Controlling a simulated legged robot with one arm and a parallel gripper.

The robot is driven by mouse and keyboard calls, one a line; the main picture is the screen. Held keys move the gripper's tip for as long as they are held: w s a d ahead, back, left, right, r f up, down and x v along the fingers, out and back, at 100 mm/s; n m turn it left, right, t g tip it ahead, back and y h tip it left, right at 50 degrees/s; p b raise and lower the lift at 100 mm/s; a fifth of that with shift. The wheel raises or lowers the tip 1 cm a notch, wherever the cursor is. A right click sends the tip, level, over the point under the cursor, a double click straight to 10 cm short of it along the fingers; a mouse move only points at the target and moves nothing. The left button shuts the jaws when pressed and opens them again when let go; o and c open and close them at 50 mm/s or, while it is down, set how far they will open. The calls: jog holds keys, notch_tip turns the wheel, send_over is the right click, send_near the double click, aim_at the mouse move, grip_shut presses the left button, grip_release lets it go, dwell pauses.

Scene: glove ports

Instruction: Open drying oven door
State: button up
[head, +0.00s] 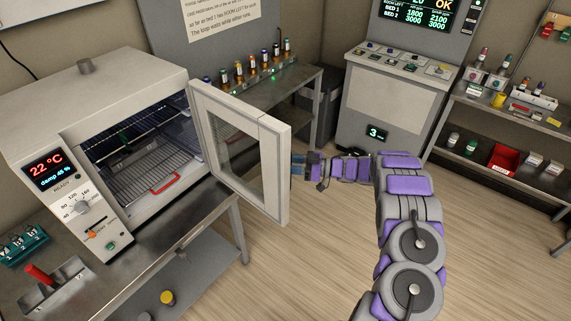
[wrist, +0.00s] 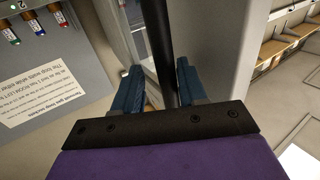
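The drying oven (head: 105,100) stands on a bench at the left, its chamber with wire racks in plain view. Its white door (head: 275,165) with a glass window is swung wide open toward the right. My gripper (head: 298,168) is at the outer face of the door, partly hidden by the door's edge. In the wrist view, a black bar (wrist: 158,35), seemingly the door handle, runs between the two blue fingers of my gripper (wrist: 160,82). The fingers are apart, with a gap visible between the left finger and the bar.
A red-handled item (head: 165,184) lies on the oven's lower rack. A bench with several vials (head: 262,62) stands behind the door. A grey console (head: 385,105) and a shelf unit (head: 500,110) are at the back right. The wooden floor is clear around my arm.

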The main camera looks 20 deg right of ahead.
jog(key=w+v, duration=0.1)
jog(key=v, duration=1.8)
jog(key=w+d+r+m+t+h+b, duration=0.15)
jog(key=w+r+m+t+h, duration=0.35)
jog(key=w+r+h, duration=0.65)
jog(key=w+r+m+h, duration=0.4)
jog(key=r+h, duration=0.3)
jog(key=r, duration=0.4)
jog(key=s+a+f+m+g+y+b, duration=0.1)
jog(key=s+a+f+g, duration=0.3)
jog(key=s+a, duration=0.6)
jog(key=s+a+f+m+g+b, duration=0.1)
jog(key=s+a+f+g, duration=0.3)
jog(key=s, duration=2.2)
jog(key=s+a+f+m+g+y+b, duration=0.1)
jog(key=s+a+f+g, duration=0.3)
jog(key=s+a, duration=1.3)
jog(key=s+g, duration=0.2)
jog(key=g, duration=0.1)
jog(key=shift+g+y+b, duration=0.3)
jog(key=shift+y, duration=0.05)
